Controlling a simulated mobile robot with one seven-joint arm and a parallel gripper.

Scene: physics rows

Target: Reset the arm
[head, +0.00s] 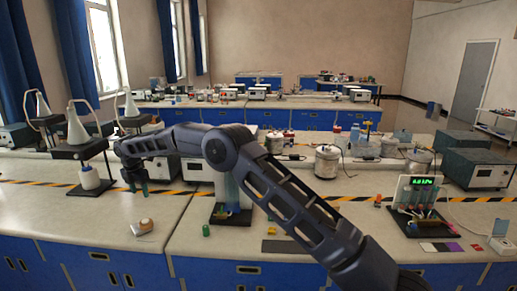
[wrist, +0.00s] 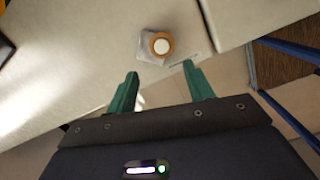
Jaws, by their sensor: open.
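My arm reaches from the lower right of the head view toward the left over the bench. My gripper (head: 134,184) hangs downward above the bench top at the left, to the right of a funnel stand. In the wrist view my gripper (wrist: 158,75) shows two green fingers spread apart with nothing between them. A small round orange-and-white object (wrist: 160,45) lies on a clear flat packet beyond the fingertips. It also shows in the head view (head: 144,226), near the front edge of the bench and below my gripper.
A funnel stand (head: 86,150) with a white bottle is left of my gripper. A green cylinder (head: 206,230) stands right of the orange object. Bare bench top (head: 60,215) lies at front left.

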